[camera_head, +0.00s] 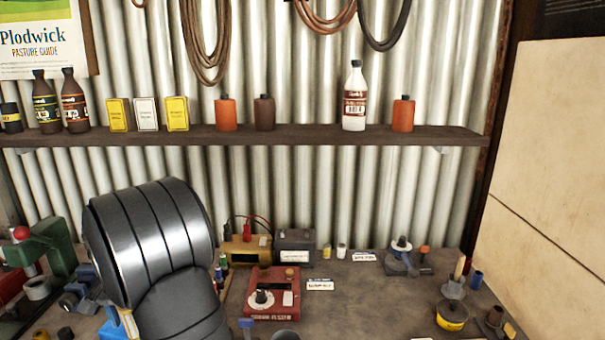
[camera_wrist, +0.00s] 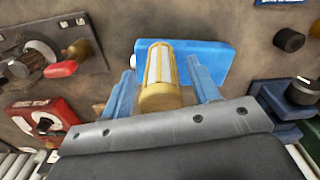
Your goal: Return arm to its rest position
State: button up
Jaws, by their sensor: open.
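My gripper (camera_wrist: 163,85) shows in the wrist view, with its two blue fingers apart and open. Between the fingers is a gold-and-white ribbed cylinder (camera_wrist: 160,75), like a filter, with a narrow gap visible on each side. It appears to stand on or in front of a blue block or tray (camera_wrist: 208,58); which of the two I cannot tell. In the head view my dark arm fills the lower left and hides the bench behind it, and I cannot make out my fingers there.
A red box with a dial (camera_head: 273,294) stands mid-bench, with a battery (camera_head: 295,246) behind it. A yellow tin (camera_head: 452,315) is at the right. A shelf (camera_head: 330,134) with bottles and cans runs along the corrugated wall. The bench right of the red box has bare room.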

jog(key=shift+r, duration=1.9)
